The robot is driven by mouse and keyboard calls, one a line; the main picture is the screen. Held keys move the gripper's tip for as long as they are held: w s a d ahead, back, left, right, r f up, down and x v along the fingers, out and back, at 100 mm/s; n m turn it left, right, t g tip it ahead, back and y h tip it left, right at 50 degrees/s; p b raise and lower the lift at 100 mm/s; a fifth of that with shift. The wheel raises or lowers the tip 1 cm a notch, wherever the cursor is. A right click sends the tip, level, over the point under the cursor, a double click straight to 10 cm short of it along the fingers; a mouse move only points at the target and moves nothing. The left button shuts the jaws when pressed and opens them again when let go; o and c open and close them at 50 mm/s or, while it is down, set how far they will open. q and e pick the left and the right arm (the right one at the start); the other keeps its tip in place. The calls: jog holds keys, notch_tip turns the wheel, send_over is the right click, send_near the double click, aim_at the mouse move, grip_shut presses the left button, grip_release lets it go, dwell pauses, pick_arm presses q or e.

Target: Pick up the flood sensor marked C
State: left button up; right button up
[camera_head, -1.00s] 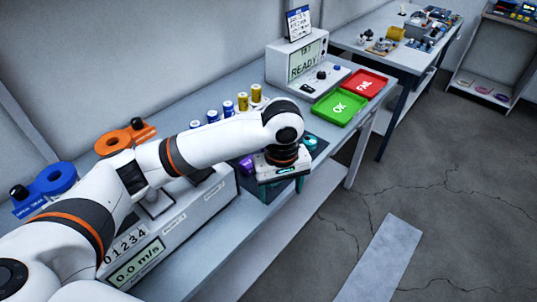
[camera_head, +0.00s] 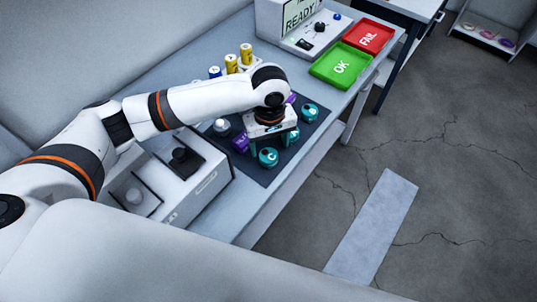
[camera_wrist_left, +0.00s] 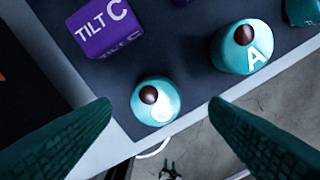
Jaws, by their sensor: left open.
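The flood sensor marked C (camera_head: 268,157) is a teal rounded body on the dark mat, near the table's front edge. In the left wrist view the flood sensor C (camera_wrist_left: 155,104) has a dark red knob and a white letter. My left gripper (camera_head: 272,137) is above the mat, just behind this sensor in the head view. In the wrist view its two dark green fingers are open, one on each side of the sensor in the picture, with nothing held. Their height above it is hard to tell. My right gripper is not in view.
The teal sensor marked A (camera_wrist_left: 240,50) and a purple TILT C block (camera_wrist_left: 97,28) stand close by on the mat. A teal sensor (camera_head: 308,112) is at the mat's right. A green OK tray (camera_head: 341,66) and red FAIL tray (camera_head: 367,37) lie beyond.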

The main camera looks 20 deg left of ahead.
aim_at(268, 153)
pick_arm(q)
notch_tip(268, 153, down, 4)
jog(key=shift+s+a+r+p, duration=0.15)
jog(key=shift+r+p, duration=0.05)
jog(key=shift+p, duration=0.2)
jog(key=shift+f, duration=0.55)
jog(key=shift+c, duration=0.9)
jog(key=c, duration=0.9)
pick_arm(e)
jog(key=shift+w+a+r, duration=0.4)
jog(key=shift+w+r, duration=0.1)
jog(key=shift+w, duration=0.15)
